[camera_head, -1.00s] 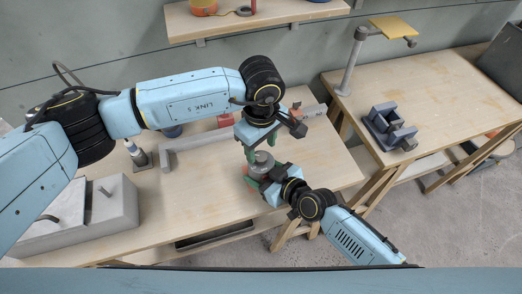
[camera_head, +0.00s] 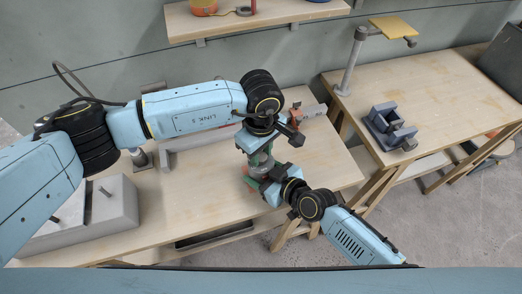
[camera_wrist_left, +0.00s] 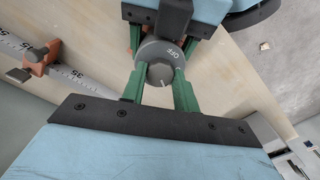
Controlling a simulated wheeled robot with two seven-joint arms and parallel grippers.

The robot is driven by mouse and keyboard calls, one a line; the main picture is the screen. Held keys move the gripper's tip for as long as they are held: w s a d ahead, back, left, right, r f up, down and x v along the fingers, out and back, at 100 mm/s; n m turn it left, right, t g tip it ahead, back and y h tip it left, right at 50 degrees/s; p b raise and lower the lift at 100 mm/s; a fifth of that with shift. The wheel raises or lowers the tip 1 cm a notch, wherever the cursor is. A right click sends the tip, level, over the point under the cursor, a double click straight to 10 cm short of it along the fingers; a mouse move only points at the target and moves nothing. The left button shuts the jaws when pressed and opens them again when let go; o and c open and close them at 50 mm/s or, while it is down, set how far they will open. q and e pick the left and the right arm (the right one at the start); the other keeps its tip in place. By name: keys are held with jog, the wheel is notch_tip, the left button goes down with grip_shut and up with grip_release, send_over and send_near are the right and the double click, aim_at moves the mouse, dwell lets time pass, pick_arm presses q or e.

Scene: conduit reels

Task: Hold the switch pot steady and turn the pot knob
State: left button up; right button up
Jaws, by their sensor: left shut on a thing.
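The switch pot (camera_head: 262,171) is a small grey round body above the wooden table, mostly hidden between my two grippers in the head view. My left gripper (camera_head: 257,156) comes down on it from above. In the left wrist view, the green fingers of my left gripper (camera_wrist_left: 160,72) are shut on both sides of the round grey pot knob (camera_wrist_left: 155,50). The word OFF shows beside the knob, with a white mark near its lower edge. My right gripper (camera_head: 264,181) reaches in from the lower right, its fingers around the pot body; their contact is partly hidden.
A grey block with a peg (camera_head: 95,215) stands at the table's left. A long grey bar (camera_head: 195,152) lies behind my left arm. A second table (camera_head: 440,110) at the right carries a dark grey fixture (camera_head: 390,128). The front right of the near table (camera_head: 325,170) is clear.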

aim_at(261, 156)
pick_arm(q)
jog(key=shift+n, duration=0.3)
jog(key=n, duration=1.1)
dwell(0.5)
jog(key=o, duration=1)
jog(key=shift+r, duration=0.15)
notch_tip(261, 156, up, 12)
jog(key=shift+f, duration=0.1)
